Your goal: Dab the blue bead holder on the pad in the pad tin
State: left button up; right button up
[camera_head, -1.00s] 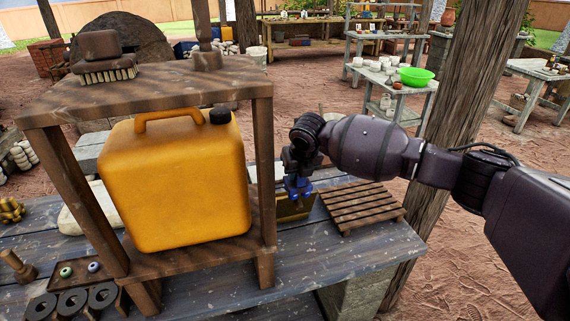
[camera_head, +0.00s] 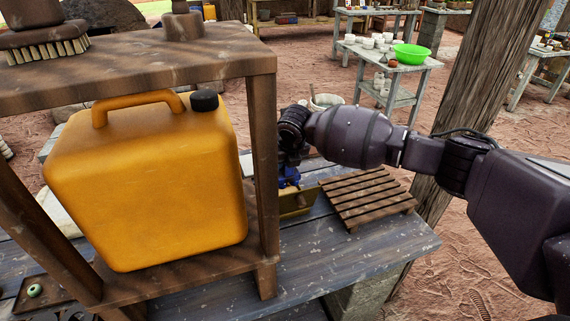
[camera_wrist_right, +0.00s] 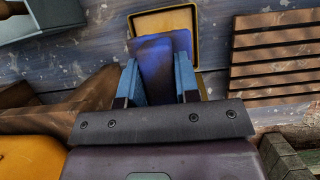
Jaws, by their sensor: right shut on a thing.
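The blue bead holder (camera_wrist_right: 160,62) is a blue block between the fingers of my right gripper (camera_wrist_right: 158,80), which is shut on it. In the head view the gripper (camera_head: 290,172) points down beside the shelf post. The pad tin (camera_head: 297,204), a yellow box, stands on the table right below it, partly hidden by the post and gripper. I cannot tell whether holder and pad touch. My left gripper is not in view.
A wooden shelf stand (camera_head: 262,150) holding a yellow jerrycan (camera_head: 150,190) stands close left of the gripper. A slatted wooden rack (camera_head: 365,196) lies right of the tin. The front right of the table (camera_head: 350,255) is clear.

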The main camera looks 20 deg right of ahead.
aim_at(286, 181)
jog(key=shift+f, duration=0.1)
jog(key=shift+f+b, duration=0.25)
jog(key=shift+b, duration=0.05)
notch_tip(286, 181, down, 2)
jog(key=shift+f+b, duration=0.2)
jog(key=shift+b, duration=0.55)
jog(key=shift+f+b, duration=0.75)
jog(key=shift+f, duration=1.1)
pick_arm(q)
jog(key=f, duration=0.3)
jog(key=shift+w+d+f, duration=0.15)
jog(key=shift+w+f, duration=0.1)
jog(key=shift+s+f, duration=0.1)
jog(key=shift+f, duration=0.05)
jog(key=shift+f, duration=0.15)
pick_arm(e)
jog(key=shift+f, duration=0.4)
